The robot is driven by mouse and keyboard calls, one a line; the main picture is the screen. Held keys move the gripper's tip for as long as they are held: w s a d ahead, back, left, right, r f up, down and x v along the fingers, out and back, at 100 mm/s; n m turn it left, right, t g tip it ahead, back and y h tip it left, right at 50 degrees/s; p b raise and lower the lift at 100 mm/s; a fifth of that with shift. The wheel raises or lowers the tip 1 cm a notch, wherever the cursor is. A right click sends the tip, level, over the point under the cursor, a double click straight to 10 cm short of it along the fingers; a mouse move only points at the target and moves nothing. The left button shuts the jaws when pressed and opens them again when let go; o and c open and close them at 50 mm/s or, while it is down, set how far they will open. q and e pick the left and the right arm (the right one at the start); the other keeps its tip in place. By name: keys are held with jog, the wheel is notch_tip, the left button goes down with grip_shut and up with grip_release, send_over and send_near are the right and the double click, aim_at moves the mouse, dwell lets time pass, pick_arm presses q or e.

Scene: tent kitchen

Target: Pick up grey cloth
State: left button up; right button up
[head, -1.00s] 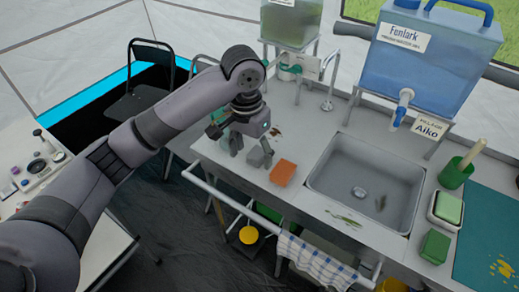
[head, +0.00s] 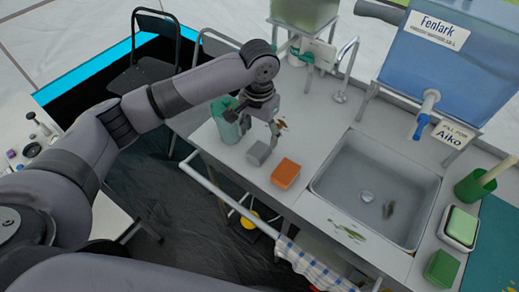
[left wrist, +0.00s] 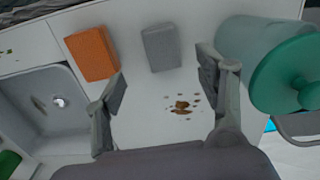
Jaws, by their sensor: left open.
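The grey cloth (head: 258,153) is a small, flat-faced grey block shape on the counter, left of an orange sponge-like block (head: 286,174). My left gripper (head: 257,124) is open and empty above the counter, just behind the grey cloth in the head view. In the left wrist view, the grey cloth (left wrist: 161,47) lies beyond the open fingers (left wrist: 160,72), roughly centred between them and apart from them. The orange block (left wrist: 92,54) is to its left there. My right gripper is not in view.
A jar with a green lid (left wrist: 262,55) stands close beside one left finger. Brown crumbs (left wrist: 182,106) lie on the counter under the gripper. A sink (head: 366,188) is right of the orange block. A rail with a checked towel (head: 310,266) runs along the front edge.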

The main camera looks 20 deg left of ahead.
aim_at(259, 149)
pick_arm(q)
notch_tip(259, 149, down, 3)
jog(key=shift+w+r, duration=0.1)
jog(key=shift+w, duration=0.05)
jog(key=shift+f, duration=0.25)
notch_tip(259, 149, down, 4)
jog(key=shift+r+p, duration=0.15)
jog(key=shift+p, duration=0.5)
jog(key=shift+f, duration=0.55)
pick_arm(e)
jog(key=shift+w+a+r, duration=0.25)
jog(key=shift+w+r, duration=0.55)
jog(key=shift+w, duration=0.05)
pick_arm(q)
jog(key=shift+c, duration=0.6)
jog(key=shift+w, duration=0.1)
jog(key=c, duration=0.9)
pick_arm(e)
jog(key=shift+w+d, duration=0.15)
